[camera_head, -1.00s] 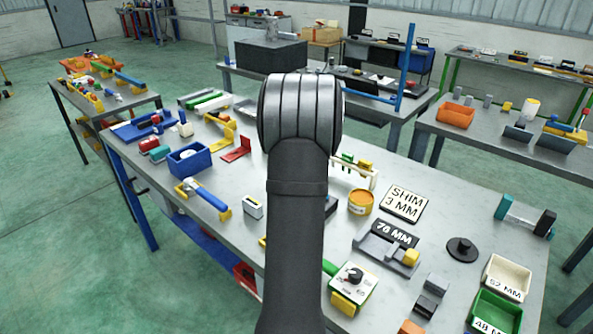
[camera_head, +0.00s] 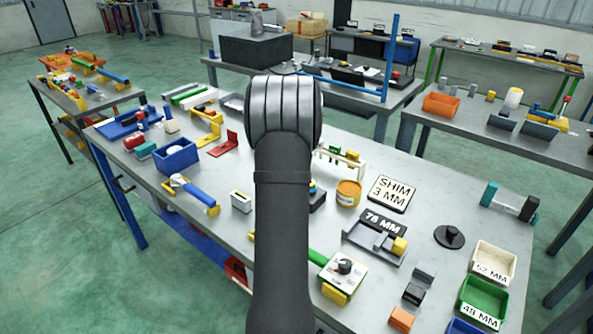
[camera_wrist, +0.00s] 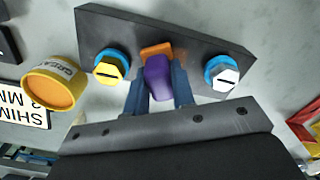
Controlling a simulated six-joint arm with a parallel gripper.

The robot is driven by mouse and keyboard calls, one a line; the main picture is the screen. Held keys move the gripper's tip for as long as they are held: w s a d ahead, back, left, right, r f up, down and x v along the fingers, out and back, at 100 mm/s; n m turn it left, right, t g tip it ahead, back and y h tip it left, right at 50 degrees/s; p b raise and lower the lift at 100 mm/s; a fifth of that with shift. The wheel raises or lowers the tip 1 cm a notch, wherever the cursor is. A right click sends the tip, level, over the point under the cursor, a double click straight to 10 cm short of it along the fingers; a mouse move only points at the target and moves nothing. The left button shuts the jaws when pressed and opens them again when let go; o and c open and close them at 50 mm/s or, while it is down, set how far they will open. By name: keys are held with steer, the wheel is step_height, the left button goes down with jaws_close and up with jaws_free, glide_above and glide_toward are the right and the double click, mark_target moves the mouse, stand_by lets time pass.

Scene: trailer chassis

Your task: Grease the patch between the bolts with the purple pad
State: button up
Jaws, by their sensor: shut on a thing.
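In the wrist view my gripper (camera_wrist: 159,100) is shut on the purple pad (camera_wrist: 158,78). The pad is between two bolts on a dark plate (camera_wrist: 205,40). The left bolt (camera_wrist: 109,71) has a yellow head, the right bolt (camera_wrist: 225,78) a whitish slotted head; both sit on blue rings. An orange patch (camera_wrist: 157,49) shows on the plate just beyond the pad's tip. I cannot tell whether the pad touches it. The yellow grease tin (camera_wrist: 52,83) stands left of the plate; it also shows in the head view (camera_head: 348,194). My arm hides the gripper and most of the plate there.
A grey 76 MM fixture (camera_head: 374,240) and a dial box (camera_head: 343,278) are nearer. A blue bin (camera_head: 177,157) and a blue-handled tool (camera_head: 197,194) lie left of my arm.

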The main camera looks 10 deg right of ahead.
steer(key=shift+w+a, duration=1.05)
steer(key=shift+a, duration=0.05)
steer(key=s+d, duration=0.3)
steer(key=shift+r, duration=4.15)
